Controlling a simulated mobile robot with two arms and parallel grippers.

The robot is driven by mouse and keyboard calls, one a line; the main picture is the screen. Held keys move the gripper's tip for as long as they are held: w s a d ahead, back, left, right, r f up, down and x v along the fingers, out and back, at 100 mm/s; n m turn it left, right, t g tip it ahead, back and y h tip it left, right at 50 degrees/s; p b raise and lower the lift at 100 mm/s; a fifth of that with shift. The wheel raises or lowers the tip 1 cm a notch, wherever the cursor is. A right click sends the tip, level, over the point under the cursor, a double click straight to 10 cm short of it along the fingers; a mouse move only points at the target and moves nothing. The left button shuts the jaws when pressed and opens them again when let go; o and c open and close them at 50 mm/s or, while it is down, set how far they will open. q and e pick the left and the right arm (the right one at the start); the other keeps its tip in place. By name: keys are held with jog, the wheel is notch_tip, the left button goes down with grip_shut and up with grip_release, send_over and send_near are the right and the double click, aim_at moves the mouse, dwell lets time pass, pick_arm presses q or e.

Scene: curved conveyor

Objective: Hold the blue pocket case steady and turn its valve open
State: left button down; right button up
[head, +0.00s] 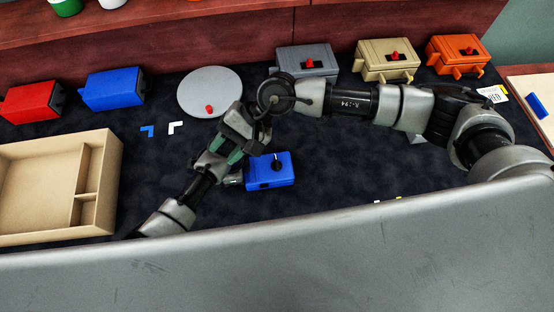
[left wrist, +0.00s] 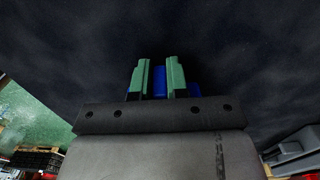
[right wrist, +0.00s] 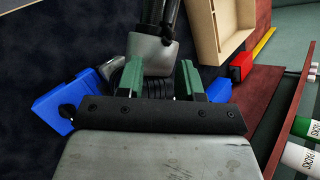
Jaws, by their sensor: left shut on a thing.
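The blue pocket case (head: 270,181) lies on the dark mat near the middle in the head view. Its black valve knob (head: 277,162) is on top. The case also shows at the left in the right wrist view (right wrist: 58,98), its knob (right wrist: 68,111) near the lower edge. My left gripper (head: 236,180) is at the left end of the case, partly hidden in the head view. In the left wrist view its green fingers (left wrist: 158,78) are shut on a blue part of the case. My right gripper (head: 233,155) hangs above and left of the case, open and empty, apart from the knob.
A tan divided tray (head: 98,228) stands at the left. Red (head: 30,102) and blue (head: 113,90) boxes, a grey disc (head: 210,92), and grey (head: 307,61), tan (head: 388,60) and orange (head: 458,55) cases line the back. The mat right of the blue pocket case is mostly clear.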

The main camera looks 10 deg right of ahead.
jog(key=w+d+f+n+t+h, duration=0.1)
jog(key=d+f+n+h, duration=0.25)
jog(key=d+h, duration=0.2)
jog(key=t+h, duration=0.2)
jog(key=h, duration=0.2)
send_over(277, 163)
notch_tip(277, 163, down, 2)
jog(key=shift+n, duration=0.35)
notch_tip(277, 163, down, 12)
jog(key=shift+r, duration=0.1)
grip_shut()
